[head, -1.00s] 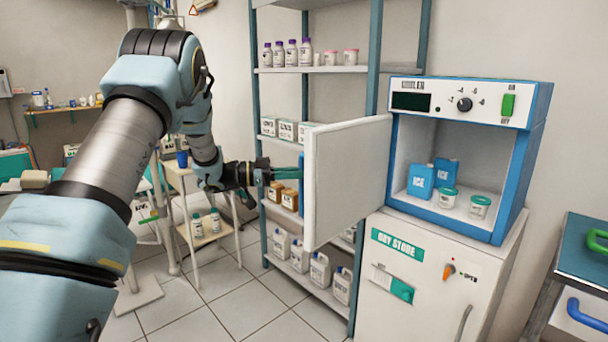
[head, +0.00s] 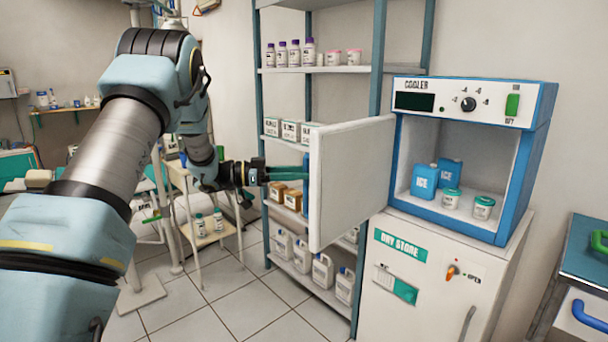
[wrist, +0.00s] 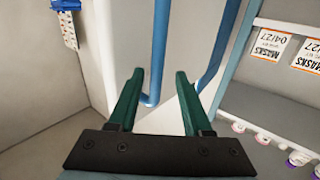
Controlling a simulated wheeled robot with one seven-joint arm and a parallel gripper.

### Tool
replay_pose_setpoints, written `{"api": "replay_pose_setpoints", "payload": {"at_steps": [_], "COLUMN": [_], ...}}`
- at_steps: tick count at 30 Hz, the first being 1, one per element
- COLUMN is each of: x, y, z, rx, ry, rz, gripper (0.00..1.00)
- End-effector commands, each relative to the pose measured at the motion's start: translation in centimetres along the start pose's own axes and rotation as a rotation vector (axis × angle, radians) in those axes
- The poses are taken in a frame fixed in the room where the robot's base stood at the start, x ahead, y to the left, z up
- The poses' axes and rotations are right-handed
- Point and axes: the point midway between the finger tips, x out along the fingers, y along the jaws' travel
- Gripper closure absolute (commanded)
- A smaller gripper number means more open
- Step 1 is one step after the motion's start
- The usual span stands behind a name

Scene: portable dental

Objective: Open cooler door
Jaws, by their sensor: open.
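The cooler (head: 468,108) is a blue and white box on top of a white cabinet. Its white door (head: 350,175) is swung wide open to the left, so the inside shows. A blue handle (head: 306,172) is on the door's outer side, mostly hidden by the door edge in the head view. My gripper (head: 290,175) is at that outer side, with its green fingers spread. In the wrist view, the open fingers (wrist: 155,92) point at the door, and the blue handle (wrist: 160,50) shows around their tips. I see nothing gripped; contact with the handle is unclear.
Ice packs (head: 424,181) and small jars stand in the cooler. A shelf rack (head: 315,70) with bottles, boxes and jugs stands behind the door. A small trolley (head: 215,238) is behind my gripper. A cart (head: 590,255) stands at right. Floor is clear in front.

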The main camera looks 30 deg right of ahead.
Motion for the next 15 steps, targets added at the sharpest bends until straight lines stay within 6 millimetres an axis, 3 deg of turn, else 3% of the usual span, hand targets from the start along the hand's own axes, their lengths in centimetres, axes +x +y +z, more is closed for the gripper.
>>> {"api": "replay_pose_setpoints", "payload": {"at_steps": [9,15], "x": [-6.3,-8.4], "y": [0.0,0.0], "z": [0.1,0.0], "rx": [0.001,0.0], "ry": [0.0,0.0], "rz": [-0.003,-0.001], "gripper": [0.5,0.5]}}
